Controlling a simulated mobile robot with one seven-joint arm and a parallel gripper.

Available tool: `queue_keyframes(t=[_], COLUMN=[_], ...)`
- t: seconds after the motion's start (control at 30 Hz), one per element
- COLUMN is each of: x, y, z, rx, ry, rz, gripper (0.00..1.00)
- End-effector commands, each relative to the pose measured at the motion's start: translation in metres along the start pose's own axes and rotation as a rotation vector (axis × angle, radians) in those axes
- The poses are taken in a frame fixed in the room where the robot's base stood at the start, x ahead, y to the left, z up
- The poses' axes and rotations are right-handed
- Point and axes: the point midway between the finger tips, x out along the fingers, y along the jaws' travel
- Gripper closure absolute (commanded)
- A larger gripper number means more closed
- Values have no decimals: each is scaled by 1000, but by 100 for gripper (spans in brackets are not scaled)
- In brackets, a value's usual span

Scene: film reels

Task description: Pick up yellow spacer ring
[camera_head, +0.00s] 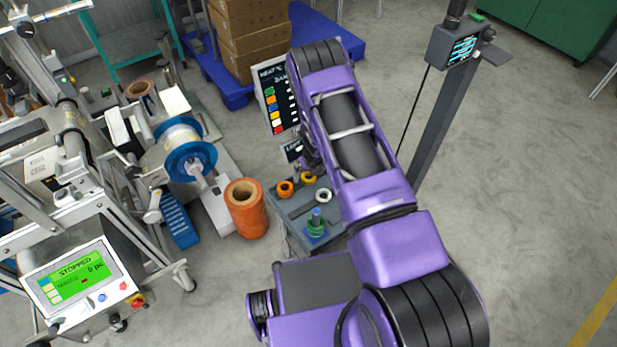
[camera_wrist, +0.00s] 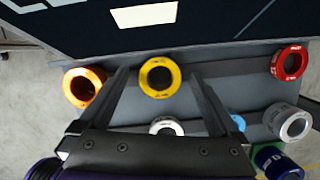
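The yellow spacer ring (camera_wrist: 146,80) sits near the middle of the wrist view, on the grey stepped rack (camera_wrist: 235,85). My gripper (camera_wrist: 158,72) is open, with one finger on each side of the yellow ring in the picture. Gaps show between the ring and both fingers, and nothing is held. I cannot tell how far the fingertips are above the rack. In the head view the yellow ring (camera_head: 308,182) shows small beside my arm, which hides the gripper.
An orange ring (camera_wrist: 72,88) lies left of the fingers. A red ring (camera_wrist: 279,64), silver ring (camera_wrist: 282,122) and white ring (camera_wrist: 156,125) are on the rack. A dark board (camera_wrist: 220,25) stands right behind the row. An orange roll (camera_head: 247,215) stands left of the rack.

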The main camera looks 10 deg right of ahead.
Motion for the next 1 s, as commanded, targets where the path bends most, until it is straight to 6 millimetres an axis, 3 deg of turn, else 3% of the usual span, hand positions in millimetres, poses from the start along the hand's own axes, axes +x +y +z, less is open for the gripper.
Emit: queue_keyframes(t=[0.07, 0.5, 0.77, 1.0], x=[0, 0, -2, -21], y=[0, 0, 0, 0], z=[0, 0, 1, 7], rx=[0, 0, 0, -1], ry=[0, -1, -1, -2], rz=[0, 0, 0, -2], gripper=[17, 94, 94, 94])
